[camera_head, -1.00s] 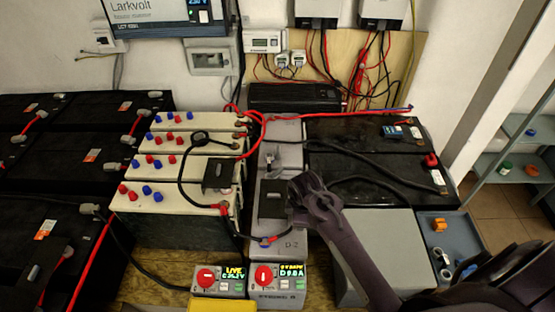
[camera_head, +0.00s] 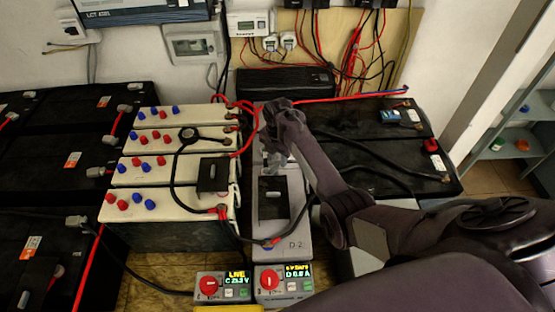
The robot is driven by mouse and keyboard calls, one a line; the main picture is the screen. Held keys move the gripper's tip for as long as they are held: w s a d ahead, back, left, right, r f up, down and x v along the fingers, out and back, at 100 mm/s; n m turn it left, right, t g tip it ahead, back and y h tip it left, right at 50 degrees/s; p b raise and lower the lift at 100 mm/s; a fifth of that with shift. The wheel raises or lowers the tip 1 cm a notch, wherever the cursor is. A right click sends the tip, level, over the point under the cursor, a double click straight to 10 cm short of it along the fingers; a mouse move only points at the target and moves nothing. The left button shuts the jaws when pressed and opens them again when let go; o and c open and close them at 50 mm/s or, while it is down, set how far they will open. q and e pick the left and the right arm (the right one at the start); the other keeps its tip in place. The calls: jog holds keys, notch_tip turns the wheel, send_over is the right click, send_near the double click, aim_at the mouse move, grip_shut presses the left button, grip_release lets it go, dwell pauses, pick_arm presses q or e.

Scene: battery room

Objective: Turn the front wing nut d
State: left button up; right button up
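The long grey battery marked D-2 (camera_head: 290,232) stands in the middle, with a black square cover (camera_head: 273,198) on top. At its front end a small terminal fitting (camera_head: 269,241) has a black cable on it; the wing nut itself is too small to make out. My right gripper (camera_head: 274,156) is over the rear part of the grey battery, beyond the black cover and well behind the front terminal. Its fingers are small and partly hidden by the wrist, so I cannot tell whether they are apart. My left gripper is not in view.
Cream batteries (camera_head: 145,176) with red and blue caps stand left of the grey one, and black batteries (camera_head: 374,118) stand right. Two meters with red knobs (camera_head: 222,286) (camera_head: 284,281) sit in front. Red and black cables cross the batteries. My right arm covers the lower right.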

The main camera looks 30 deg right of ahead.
jog(key=shift+w+f, duration=0.15)
jog(key=shift+f, duration=0.85)
jog(key=c, duration=0.5)
grip_shut()
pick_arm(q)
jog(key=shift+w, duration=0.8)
